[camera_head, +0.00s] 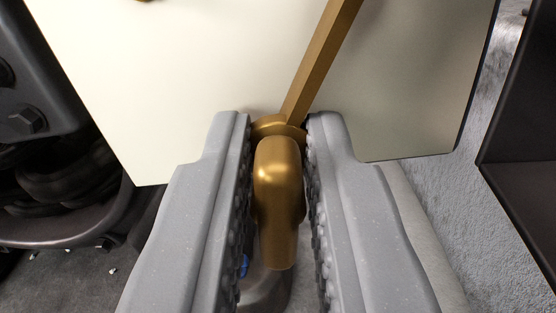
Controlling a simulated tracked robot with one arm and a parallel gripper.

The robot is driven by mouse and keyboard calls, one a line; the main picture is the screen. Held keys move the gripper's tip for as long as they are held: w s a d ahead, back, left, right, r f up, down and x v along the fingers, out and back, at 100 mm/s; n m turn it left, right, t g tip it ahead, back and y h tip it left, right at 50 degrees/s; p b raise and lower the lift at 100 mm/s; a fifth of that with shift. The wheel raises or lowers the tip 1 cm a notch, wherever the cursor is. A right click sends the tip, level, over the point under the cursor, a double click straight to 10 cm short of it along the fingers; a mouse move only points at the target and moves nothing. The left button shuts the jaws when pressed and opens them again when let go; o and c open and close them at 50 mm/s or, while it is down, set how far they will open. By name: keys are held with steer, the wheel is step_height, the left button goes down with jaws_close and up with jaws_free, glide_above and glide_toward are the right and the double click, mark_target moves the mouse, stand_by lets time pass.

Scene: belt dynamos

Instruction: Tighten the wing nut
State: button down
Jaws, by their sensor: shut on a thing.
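The brass wing nut (279,185) is in the lower middle of the view, with one rounded wing pointing towards the camera. A brass bar (322,60) runs up and to the right from behind it, across a pale panel (190,80). My gripper (279,128) has its two grey fingers on either side of the wing nut and is shut on it. The fingers hide the sides of the nut, and its threaded part cannot be seen.
A dark grey bolted metal part (35,120) stands close on the left. A dark box-like part (525,150) is on the right. Grey carpet-like floor (445,215) shows between the panel and that box.

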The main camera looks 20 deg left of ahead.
steer(key=shift+d+m+p, duration=0.1)
steer(key=shift+m+p, duration=0.4)
steer(key=shift+m, duration=0.1)
steer(key=shift+f, duration=0.1)
steer(key=shift+s, duration=0.1)
steer(key=c, duration=1.5)
jaws_free()
steer(key=shift+o, duration=0.2)
